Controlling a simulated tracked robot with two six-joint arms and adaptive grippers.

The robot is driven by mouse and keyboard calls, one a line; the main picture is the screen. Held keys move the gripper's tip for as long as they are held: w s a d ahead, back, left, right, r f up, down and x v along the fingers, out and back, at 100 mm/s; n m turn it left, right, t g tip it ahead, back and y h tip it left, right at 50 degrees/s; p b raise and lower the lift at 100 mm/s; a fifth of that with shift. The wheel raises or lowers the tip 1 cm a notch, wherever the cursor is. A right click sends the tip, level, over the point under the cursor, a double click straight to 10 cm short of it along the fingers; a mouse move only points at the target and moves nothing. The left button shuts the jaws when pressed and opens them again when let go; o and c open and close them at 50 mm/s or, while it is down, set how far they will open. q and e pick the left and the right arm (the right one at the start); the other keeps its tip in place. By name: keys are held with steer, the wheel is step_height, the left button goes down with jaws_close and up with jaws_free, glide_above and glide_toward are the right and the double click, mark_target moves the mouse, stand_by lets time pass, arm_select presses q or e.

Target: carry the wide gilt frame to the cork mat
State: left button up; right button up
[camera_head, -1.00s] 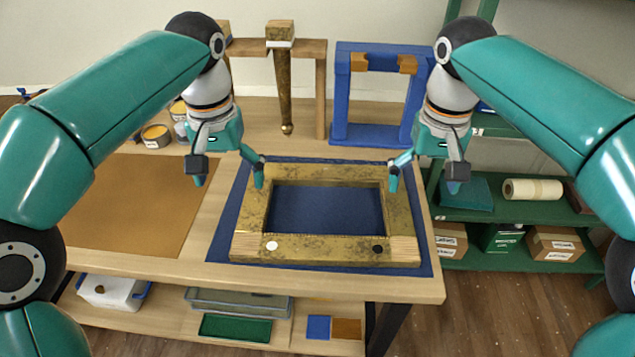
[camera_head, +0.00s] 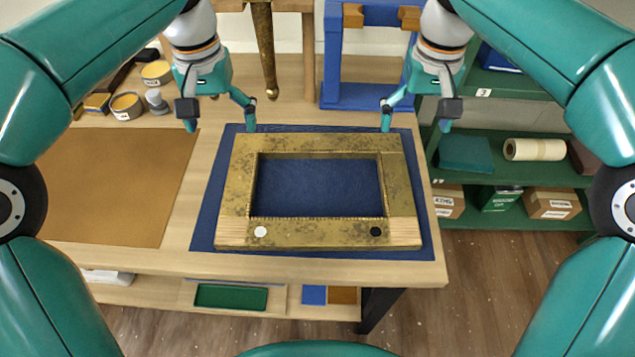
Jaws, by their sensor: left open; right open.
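The wide gilt frame (camera_head: 318,235) lies flat on the blue mat (camera_head: 204,225) on the workbench. It has bare wood at its two near corners, and a white dot and a black dot on its near bar. The cork mat (camera_head: 115,185) lies bare on the bench to the left. My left gripper (camera_head: 220,119) is open and empty, above the bench near the frame's far left corner. My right gripper (camera_head: 416,124) is open and empty, near the frame's far right corner. Neither gripper visibly touches the frame.
Several open tins (camera_head: 126,105) stand behind the cork mat. A blue stand (camera_head: 365,97) and a gilt leg (camera_head: 264,50) in a wooden rack stand behind the frame. A green shelf (camera_head: 512,168) with a white roll (camera_head: 534,149) and boxes is at the right.

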mark_target(240, 182)
arm_select(q)
step_height(240, 182, down, 16)
steer(key=shift+s, duration=0.1)
arm_select(e)
step_height(240, 182, down, 16)
arm_select(q)
jaws_close()
arm_select(e)
jaws_close()
